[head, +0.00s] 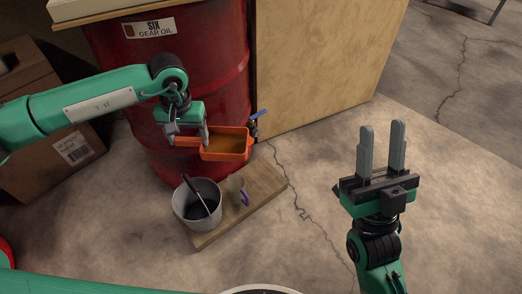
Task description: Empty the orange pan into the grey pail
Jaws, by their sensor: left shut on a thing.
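The orange pan (246,155) holds a brownish liquid (225,144) and looks level. My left gripper (190,137) is shut on the pan's left side and holds it in front of the red drum. The grey pail (181,206) stands below the pan and a little to the left, upright on a wooden board. A dark-handled tool (194,190) leans inside the pail. My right gripper (382,135) is open and empty over the floor at the right, well apart from the pan and pail.
The red drum (190,55), labelled gear oil, has a tap with a blue handle (258,114) beside the pan. A small cup with a purple handle (236,188) stands on the wooden board (265,182), right of the pail. A cardboard box (70,150) is at left. The right floor is clear.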

